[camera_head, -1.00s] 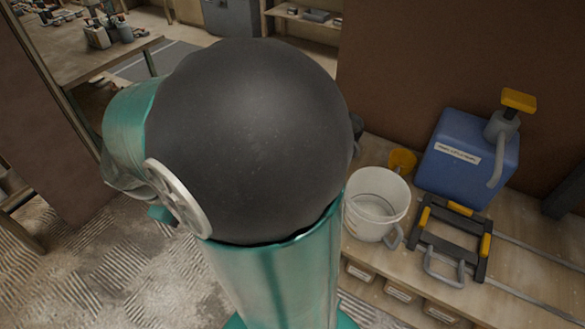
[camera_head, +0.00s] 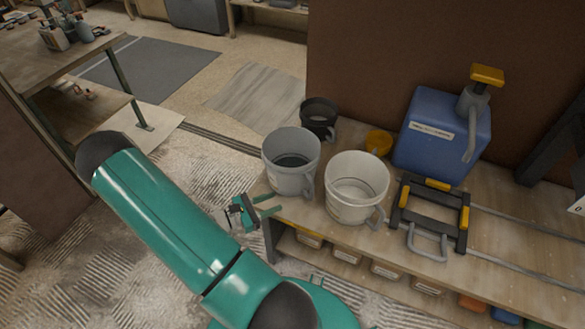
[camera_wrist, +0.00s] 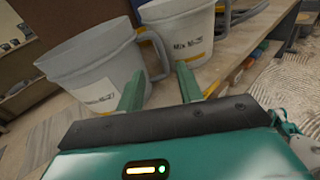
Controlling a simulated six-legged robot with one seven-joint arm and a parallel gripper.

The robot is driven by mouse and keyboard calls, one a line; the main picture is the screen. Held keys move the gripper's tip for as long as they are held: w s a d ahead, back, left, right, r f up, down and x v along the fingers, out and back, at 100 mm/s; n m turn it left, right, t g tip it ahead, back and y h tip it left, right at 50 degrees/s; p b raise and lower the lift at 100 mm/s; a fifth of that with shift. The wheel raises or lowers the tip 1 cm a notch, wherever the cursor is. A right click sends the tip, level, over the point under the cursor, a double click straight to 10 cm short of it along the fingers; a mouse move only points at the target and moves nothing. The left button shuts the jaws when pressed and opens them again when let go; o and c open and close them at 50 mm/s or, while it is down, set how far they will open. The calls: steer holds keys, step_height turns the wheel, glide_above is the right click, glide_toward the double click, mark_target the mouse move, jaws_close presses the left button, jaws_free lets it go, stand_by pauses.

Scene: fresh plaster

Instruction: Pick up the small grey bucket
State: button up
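A light grey bucket (camera_head: 278,175) stands at the left end of the wooden bench in the head view, its handle on its right side. In the wrist view the grey bucket (camera_wrist: 95,80) fills the left, with a label and its handle towards the right. A smaller, darker bucket (camera_head: 318,120) stands behind it. My gripper (camera_head: 279,203) is just in front and left of the grey bucket, at the bench edge. In the wrist view my gripper (camera_wrist: 158,76) has its two fingers apart with nothing between them, below the handle. Contact with the bucket cannot be told.
A white bucket (camera_head: 350,207) stands right of the grey one; it also shows in the wrist view (camera_wrist: 180,35). A yellow cup (camera_head: 378,142), a blue container (camera_head: 440,137) and a black frame (camera_head: 432,216) are further right. Open floor lies left of the bench (camera_head: 490,225).

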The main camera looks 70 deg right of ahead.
mark_target(312, 187)
steer(key=shift+n+h, duration=0.5)
steer(key=shift+n, duration=0.2)
steer(key=x, duration=0.5)
steer(key=f+x, duration=0.1)
steer(key=x, duration=0.4)
steer(key=f+x, duration=0.1)
steer(key=x, duration=0.4)
steer(key=shift+s+d, duration=0.15)
steer(key=shift+s, duration=0.1)
jaws_close()
